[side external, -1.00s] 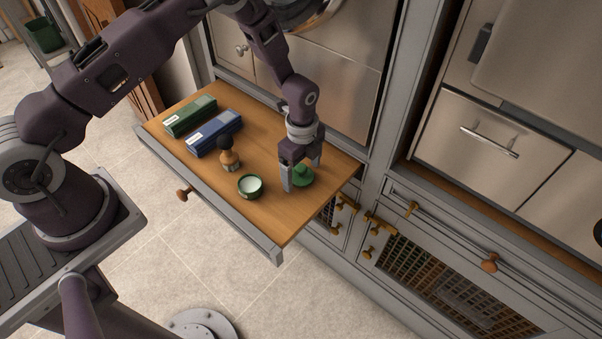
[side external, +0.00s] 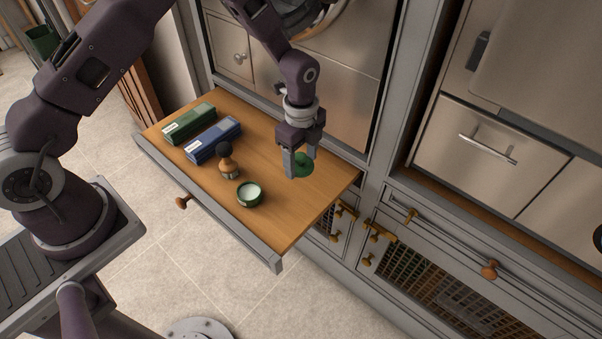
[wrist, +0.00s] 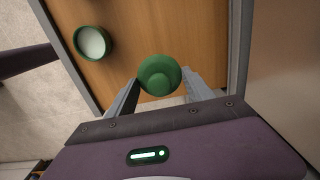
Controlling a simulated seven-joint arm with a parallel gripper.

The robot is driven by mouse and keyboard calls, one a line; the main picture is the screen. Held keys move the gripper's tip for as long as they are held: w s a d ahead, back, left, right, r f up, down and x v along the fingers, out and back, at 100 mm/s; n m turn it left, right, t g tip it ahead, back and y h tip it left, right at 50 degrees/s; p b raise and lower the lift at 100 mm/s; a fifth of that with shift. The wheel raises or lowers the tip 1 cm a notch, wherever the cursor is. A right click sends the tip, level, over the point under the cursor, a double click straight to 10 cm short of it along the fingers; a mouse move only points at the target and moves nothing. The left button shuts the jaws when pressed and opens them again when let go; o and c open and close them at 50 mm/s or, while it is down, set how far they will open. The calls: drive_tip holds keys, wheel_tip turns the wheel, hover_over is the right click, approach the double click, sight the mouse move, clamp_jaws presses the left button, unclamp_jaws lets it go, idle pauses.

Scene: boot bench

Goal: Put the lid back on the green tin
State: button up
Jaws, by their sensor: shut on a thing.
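The green tin (side external: 249,195) stands open and upright on the wooden pull-out board, with pale contents showing. It also shows in the wrist view (wrist: 92,43) at the upper left. My gripper (side external: 302,168) is shut on the round green lid (side external: 305,162), to the right of the tin and apart from it. In the wrist view the lid (wrist: 159,75) sits between the two fingertips (wrist: 160,84), its raised centre facing the camera. The lid appears to be a little above the board.
A green box (side external: 189,122) and a blue box (side external: 213,139) lie at the board's left. A dark-topped wooden brush (side external: 226,160) stands just behind the tin. The board (side external: 285,215) is bare between tin and lid. Cabinet fronts (side external: 345,100) rise behind it.

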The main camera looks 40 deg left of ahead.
drive_tip(key=r, duration=0.2)
drive_tip(key=shift+s+a+r, duration=0.3)
drive_tip(key=shift+a+r, duration=0.05)
drive_tip(key=s+a, duration=0.6)
drive_tip(key=s, duration=0.4)
drive_tip(key=shift+s+a+f, duration=0.1)
drive_tip(key=shift+s+f, duration=0.05)
drive_tip(key=shift+f, duration=1.35)
drive_tip(key=shift+s+a+f, duration=0.1)
drive_tip(key=shift+f, duration=1.4)
drive_tip(key=shift+f, duration=0.15)
drive_tip(key=o, duration=1.7)
wheel_tip(320, 180, up, 7)
